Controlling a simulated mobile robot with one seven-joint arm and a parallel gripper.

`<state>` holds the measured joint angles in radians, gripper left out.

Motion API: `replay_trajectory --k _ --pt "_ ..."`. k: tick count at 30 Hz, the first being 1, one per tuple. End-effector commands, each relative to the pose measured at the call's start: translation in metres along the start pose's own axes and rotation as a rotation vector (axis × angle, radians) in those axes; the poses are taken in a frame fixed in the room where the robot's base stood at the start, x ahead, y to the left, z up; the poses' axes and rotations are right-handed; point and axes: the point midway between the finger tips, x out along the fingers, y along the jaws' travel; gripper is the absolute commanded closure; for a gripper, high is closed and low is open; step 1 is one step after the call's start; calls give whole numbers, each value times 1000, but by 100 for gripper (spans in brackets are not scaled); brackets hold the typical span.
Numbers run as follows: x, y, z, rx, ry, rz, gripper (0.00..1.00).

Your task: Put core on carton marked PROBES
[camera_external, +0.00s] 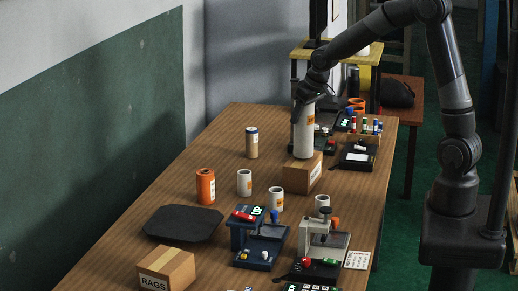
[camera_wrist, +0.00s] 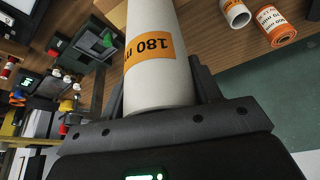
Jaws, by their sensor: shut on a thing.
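The core is a tall white tube (camera_external: 303,138) with an orange label, upright in my gripper (camera_external: 307,97). In the wrist view the core (camera_wrist: 158,75) stands between the two fingers, its label reading "180 m", and the gripper (camera_wrist: 160,92) is shut on it. In the outside view the core's lower end is at the top of a brown carton (camera_external: 296,178); I cannot tell whether it touches or hovers just above. Another carton (camera_external: 165,270) at the front left is marked RAGS.
A dark mat (camera_external: 183,224) and small devices (camera_external: 262,245) occupy the front. More devices (camera_external: 357,153) sit to the right. Bare wood lies at the back left.

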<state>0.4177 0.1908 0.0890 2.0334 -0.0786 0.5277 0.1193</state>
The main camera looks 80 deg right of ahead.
Motion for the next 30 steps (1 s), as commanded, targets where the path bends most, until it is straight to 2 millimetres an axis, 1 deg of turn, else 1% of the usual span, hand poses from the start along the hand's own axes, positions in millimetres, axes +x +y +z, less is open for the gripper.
replay_trajectory --k 1,3,9,13,14,21,30 --pt "6 0 3 0 -2 0 84" --pt "9 0 4 0 1 0 84" --pt "9 0 3 0 2 0 84" --pt "12 0 5 0 1 0 84" --pt "12 0 5 0 1 0 41" --pt "12 0 5 0 1 0 21" --pt "9 0 4 0 2 0 21"
